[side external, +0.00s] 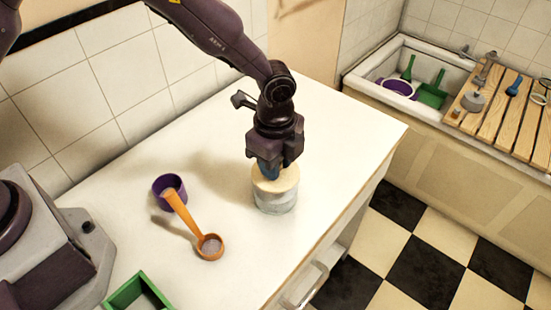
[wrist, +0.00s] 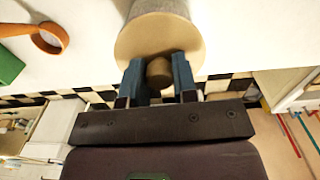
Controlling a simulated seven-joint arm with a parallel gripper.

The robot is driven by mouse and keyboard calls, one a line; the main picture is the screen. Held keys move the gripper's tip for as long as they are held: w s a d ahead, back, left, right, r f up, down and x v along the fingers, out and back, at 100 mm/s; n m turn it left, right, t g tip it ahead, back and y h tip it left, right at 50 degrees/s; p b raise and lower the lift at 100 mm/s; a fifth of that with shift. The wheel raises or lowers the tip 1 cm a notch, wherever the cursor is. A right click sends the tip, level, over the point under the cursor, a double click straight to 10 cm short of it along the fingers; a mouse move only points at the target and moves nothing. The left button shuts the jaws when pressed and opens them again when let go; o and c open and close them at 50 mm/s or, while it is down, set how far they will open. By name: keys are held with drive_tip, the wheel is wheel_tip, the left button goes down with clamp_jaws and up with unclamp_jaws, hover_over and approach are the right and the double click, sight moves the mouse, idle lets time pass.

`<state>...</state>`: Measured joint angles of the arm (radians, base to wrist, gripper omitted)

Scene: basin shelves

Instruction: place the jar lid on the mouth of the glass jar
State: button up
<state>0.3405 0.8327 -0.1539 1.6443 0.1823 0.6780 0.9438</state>
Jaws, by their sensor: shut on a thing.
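The glass jar (side external: 275,204) stands upright on the white counter, its grey, see-through wall showing below the lid. The tan, round jar lid (side external: 286,183) is over the jar's mouth and looks level there; I cannot tell if it is fully seated. In the wrist view the lid (wrist: 135,42) is a wide disc with a round knob (wrist: 159,72). My gripper (side external: 269,172) points down over the lid. In the wrist view its blue fingers (wrist: 160,80) are on both sides of the knob, shut on it. The jar (wrist: 160,6) is mostly hidden behind the lid there.
A purple cup (side external: 168,185) and an orange scoop (side external: 185,215) are left of the jar on the counter. A green box (side external: 137,290) is at the front left. The counter behind and right of the jar is clear. A sink (side external: 425,60) with a slatted wooden rack (side external: 490,115) is at right.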

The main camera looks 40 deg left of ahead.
drive_tip(key=shift+f, duration=0.5)
drive_tip(key=o, duration=0.9)
drive_tip(key=shift+s, duration=0.1)
wheel_tip(320, 180, up, 14)
drive_tip(key=shift+f, duration=0.25)
drive_tip(key=s+a+r+n+t, duration=0.3)
drive_tip(key=s+a+r+n, duration=0.55)
drive_tip(key=a+r, duration=0.45)
drive_tip(key=s+a+n+t, duration=0.1)
drive_tip(key=s+a+n, duration=0.2)
drive_tip(key=s, duration=0.3)
drive_tip(key=s+a+r+n+t, duration=0.1)
drive_tip(key=s+a+n, duration=0.2)
drive_tip(key=s+n, duration=0.3)
drive_tip(key=shift+a+t, duration=0.3)
drive_tip(key=shift+r, duration=0.1)
